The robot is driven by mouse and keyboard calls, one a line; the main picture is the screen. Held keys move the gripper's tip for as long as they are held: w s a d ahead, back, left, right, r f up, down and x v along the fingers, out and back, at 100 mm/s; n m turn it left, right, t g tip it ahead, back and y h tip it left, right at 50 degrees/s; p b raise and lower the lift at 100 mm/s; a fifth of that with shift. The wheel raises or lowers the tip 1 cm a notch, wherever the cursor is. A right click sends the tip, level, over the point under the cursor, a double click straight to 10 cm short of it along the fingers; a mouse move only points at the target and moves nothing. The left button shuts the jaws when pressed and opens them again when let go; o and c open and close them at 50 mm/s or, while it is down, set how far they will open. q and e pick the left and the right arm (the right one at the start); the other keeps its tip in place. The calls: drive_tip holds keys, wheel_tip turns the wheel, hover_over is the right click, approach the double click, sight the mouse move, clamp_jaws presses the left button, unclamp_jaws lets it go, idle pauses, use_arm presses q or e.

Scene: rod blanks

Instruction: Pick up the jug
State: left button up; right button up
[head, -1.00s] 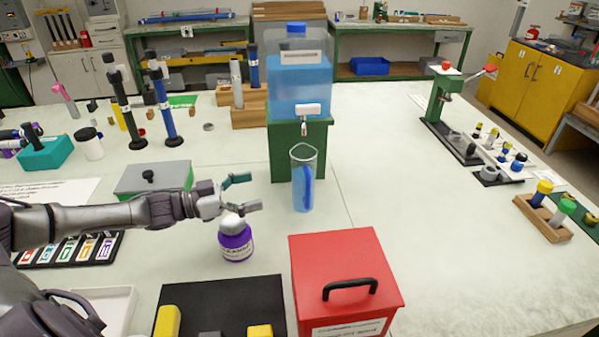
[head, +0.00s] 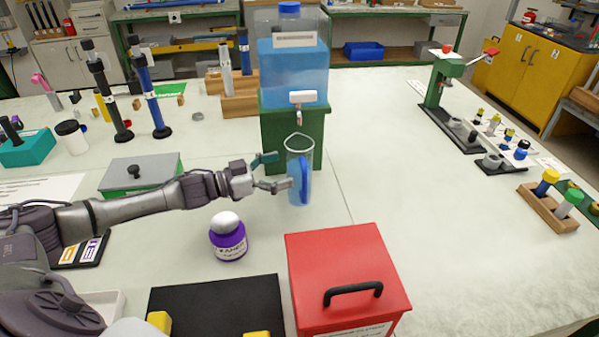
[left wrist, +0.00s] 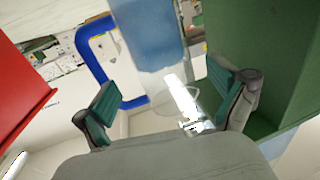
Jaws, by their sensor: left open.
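The jug (head: 301,160) is clear with a blue handle and stands on the table in front of the green stand, below the dispenser's tap. In the left wrist view the jug (left wrist: 150,40) shows as a blue body with its blue handle (left wrist: 88,45) to the left, ahead of my fingers. My left gripper (head: 277,172) is open, its fingertips at the jug's left side in the head view. In the left wrist view my left gripper (left wrist: 170,102) has its teal pads spread apart with the jug beyond and partly between them. Contact cannot be told. My right gripper is not in view.
A water dispenser (head: 292,68) stands on the green stand (head: 279,127) right behind the jug. A red box (head: 346,262) is in front of the jug, and a purple jar (head: 228,240) sits below my left forearm. The table right of the jug is clear.

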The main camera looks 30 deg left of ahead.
sight(300, 164)
use_arm(q)
drive_tip(key=p+x, duration=0.1)
drive_tip(key=x, duration=0.4)
drive_tip(key=shift+w+f, duration=0.1)
drive_tip(key=shift+w, duration=0.05)
drive_tip(key=shift+c, duration=0.3)
drive_tip(key=c, duration=1.6)
